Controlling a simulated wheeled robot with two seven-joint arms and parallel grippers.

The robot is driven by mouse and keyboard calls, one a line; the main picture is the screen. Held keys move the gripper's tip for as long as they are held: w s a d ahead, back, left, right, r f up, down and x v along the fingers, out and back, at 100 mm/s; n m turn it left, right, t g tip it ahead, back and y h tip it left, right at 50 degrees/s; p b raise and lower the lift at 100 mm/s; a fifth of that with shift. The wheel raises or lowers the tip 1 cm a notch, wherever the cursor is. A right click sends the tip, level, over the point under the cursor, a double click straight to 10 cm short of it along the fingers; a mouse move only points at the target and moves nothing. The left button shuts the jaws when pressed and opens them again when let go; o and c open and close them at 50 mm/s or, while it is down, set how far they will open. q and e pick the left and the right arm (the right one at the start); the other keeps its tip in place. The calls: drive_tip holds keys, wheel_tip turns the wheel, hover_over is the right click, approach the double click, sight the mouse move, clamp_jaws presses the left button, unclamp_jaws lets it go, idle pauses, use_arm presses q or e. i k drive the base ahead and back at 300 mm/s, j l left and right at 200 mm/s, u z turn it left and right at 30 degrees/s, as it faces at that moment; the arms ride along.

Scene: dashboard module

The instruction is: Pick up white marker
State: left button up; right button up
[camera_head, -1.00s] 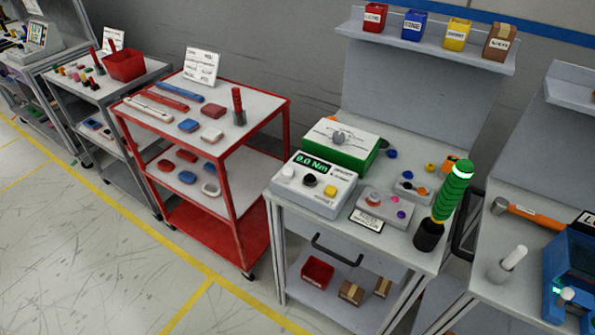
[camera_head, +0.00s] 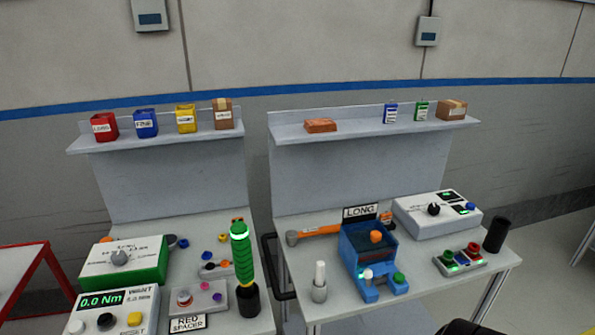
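A white upright stick that looks like the white marker (camera_head: 320,274) stands in a small light grey holder (camera_head: 319,292) at the front left of the right-hand workbench. Its lower end is hidden inside the holder. Neither of my grippers can be made out in the head view. A small dark shape (camera_head: 462,328) shows at the bottom edge, and I cannot tell what it is.
Right of the holder stands a blue fixture (camera_head: 368,250), with an orange-handled hammer (camera_head: 318,231) behind. A white control box (camera_head: 437,214), a button box (camera_head: 460,259) and a black cylinder (camera_head: 496,235) are farther right. A green-handled tool (camera_head: 242,252) stands on the left bench.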

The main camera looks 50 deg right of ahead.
sight(320, 265)
drive_tip(key=l+z, duration=0.15)
drive_tip(key=z, duration=1.4)
